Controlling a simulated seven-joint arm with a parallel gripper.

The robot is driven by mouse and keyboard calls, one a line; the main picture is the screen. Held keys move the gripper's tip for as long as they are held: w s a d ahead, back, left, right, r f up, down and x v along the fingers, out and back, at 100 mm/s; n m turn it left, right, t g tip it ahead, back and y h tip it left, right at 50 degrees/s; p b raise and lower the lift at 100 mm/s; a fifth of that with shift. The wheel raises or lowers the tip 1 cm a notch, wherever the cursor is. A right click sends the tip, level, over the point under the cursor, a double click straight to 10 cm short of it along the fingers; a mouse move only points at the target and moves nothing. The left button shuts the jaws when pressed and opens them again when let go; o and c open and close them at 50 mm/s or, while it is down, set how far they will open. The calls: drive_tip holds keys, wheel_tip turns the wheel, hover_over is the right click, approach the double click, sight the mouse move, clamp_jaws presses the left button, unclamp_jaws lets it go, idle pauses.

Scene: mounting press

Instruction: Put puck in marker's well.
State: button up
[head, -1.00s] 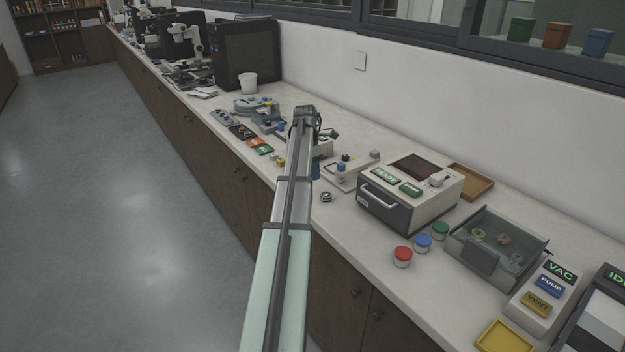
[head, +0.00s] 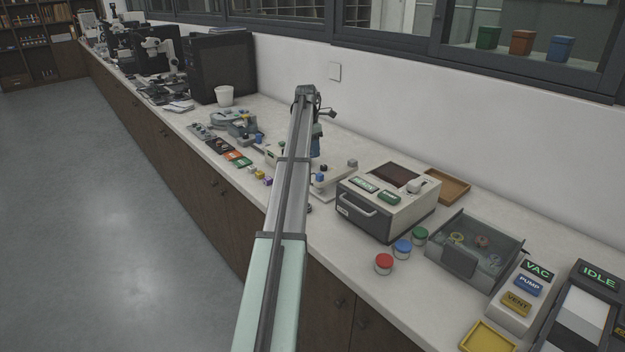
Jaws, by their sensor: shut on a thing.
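My gripper (head: 316,146) shows at the far end of my arm, just right of the arm's links and over the counter. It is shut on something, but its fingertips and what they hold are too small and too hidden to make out. It appears just behind or above the left end of a pale flat fixture (head: 336,184) with blue, dark and grey knobs. A small metallic round thing (head: 309,208) lies on the counter, partly behind my arm. I cannot pick out the puck, the marker or its well for certain.
A boxy press unit (head: 385,205) with a handle stands right of the fixture. Small coloured blocks (head: 259,175) and cards lie left of my arm.

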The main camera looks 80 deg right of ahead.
sight(313, 178)
drive_tip(key=shift+d+f, duration=0.15)
drive_tip(key=shift+f, duration=0.05)
drive_tip(key=shift+n, duration=0.3)
drive_tip(key=shift+f, duration=4.8)
drive_tip(key=shift+f, duration=0.15)
drive_tip(key=o, duration=1)
drive_tip(key=shift+o, duration=0.2)
drive_tip(key=r, duration=0.4)
drive_tip(key=w+r, duration=0.1)
drive_tip(key=r, duration=0.3)
drive_tip(key=a+r, duration=0.1)
drive_tip(key=r, duration=0.3)
drive_tip(key=shift+w+r, duration=0.15)
